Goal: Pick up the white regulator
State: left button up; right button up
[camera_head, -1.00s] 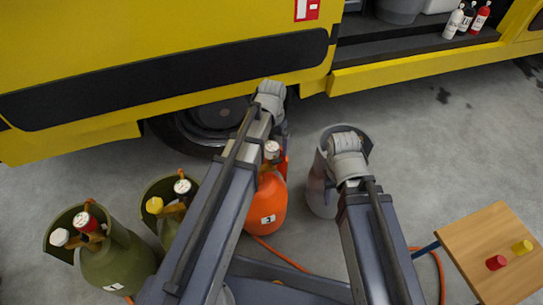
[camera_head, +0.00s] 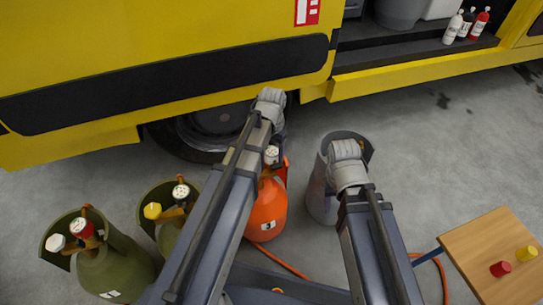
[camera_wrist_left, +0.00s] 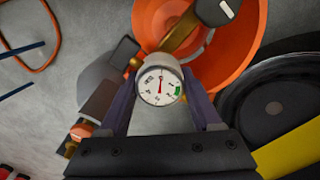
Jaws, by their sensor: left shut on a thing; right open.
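A white regulator (camera_wrist_left: 160,86) with a round dial sits between the two dark fingers of my left gripper (camera_wrist_left: 160,98), which is shut on it. In the head view this white regulator (camera_head: 271,155) shows at the top of an orange cylinder (camera_head: 266,212) marked 3, close beside my left arm. My left fingers are hidden there. In the left wrist view the orange cylinder (camera_wrist_left: 215,60) lies behind the regulator, with a brown valve beside it. I cannot tell whether the regulator is still attached. My right gripper is out of sight beyond its wrist.
Two olive cylinders (camera_head: 118,270) (camera_head: 165,236) with coloured and white tops stand at left. A grey cylinder (camera_head: 318,200) stands by my right wrist. A wooden table (camera_head: 490,245) holds a red and a yellow piece. A yellow truck (camera_head: 180,60) blocks the back. Orange hose lies on the floor.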

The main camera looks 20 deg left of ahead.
pick_arm(q)
jog(key=c, duration=0.3)
jog(key=shift+r, duration=0.1)
pick_arm(e)
jog(key=shift+r, duration=0.15)
pick_arm(q)
notch_tip(320, 180, up, 10)
jog(key=p, duration=1)
pick_arm(e)
notch_tip(320, 180, up, 10)
pick_arm(q)
jog(key=shift+w+d, duration=0.1)
